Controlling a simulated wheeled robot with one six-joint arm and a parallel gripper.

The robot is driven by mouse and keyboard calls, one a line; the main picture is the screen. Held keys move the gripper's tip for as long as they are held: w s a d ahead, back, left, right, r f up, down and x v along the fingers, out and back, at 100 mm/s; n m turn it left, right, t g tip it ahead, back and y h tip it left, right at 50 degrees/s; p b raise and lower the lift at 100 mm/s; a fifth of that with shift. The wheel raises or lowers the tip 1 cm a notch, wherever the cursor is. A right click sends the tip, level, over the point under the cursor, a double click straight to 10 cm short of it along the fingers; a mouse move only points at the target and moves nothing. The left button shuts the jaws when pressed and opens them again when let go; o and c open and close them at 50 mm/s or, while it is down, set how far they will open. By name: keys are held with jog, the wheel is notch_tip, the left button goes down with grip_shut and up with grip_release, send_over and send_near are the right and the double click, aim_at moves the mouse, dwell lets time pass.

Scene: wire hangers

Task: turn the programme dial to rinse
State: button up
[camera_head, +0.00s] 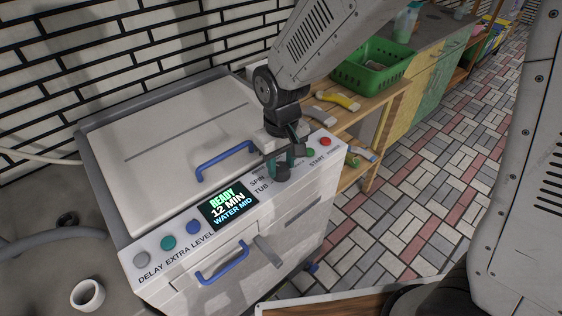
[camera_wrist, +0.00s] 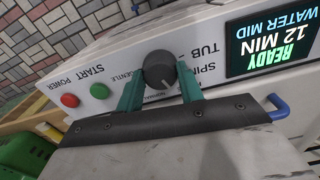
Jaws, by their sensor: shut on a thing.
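The programme dial (camera_wrist: 159,69) is a dark grey round knob on the white control panel (camera_wrist: 112,62). My gripper (camera_wrist: 160,80) has its two teal fingers on either side of the dial and is shut on it. A short pale pointer mark shows on the dial's near edge in the wrist view. Labels TUB, SPIN and GENTLE show around it; other labels are partly hidden by the fingers, and I cannot read a rinse label. In the head view my gripper (camera_head: 284,163) reaches down to the panel's right part. The display (camera_head: 229,205) reads READY, 12 MIN, WATER MID.
A green start button (camera_wrist: 99,91) and a red power button (camera_wrist: 69,100) sit beside the dial. Grey, teal and blue buttons (camera_head: 194,227) line the panel's left end. Blue handles (camera_head: 226,160) stand on the lid and front. A green basket (camera_head: 371,68) is on the bench behind.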

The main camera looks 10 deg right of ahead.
aim_at(282, 169)
jog(key=shift+w+r, duration=0.1)
dwell(0.3)
jog(key=o, duration=1)
notch_tip(282, 169, up, 8)
jog(key=shift+f, duration=0.1)
jog(key=shift+s+d+f, duration=0.1)
jog(key=shift+s, duration=0.25)
jog(key=s+d+r+m, duration=0.2)
jog(key=s+d+r, duration=0.3)
jog(key=s+d, duration=0.4)
jog(key=s+d+r+m+t, duration=0.1)
jog(key=s+d+r+m, duration=0.2)
jog(key=s+d, duration=0.7)
notch_tip(282, 169, up, 2)
jog(key=shift+d+r+m, duration=0.2)
jog(key=shift+d+m, duration=0.1)
jog(key=shift+d, duration=0.5)
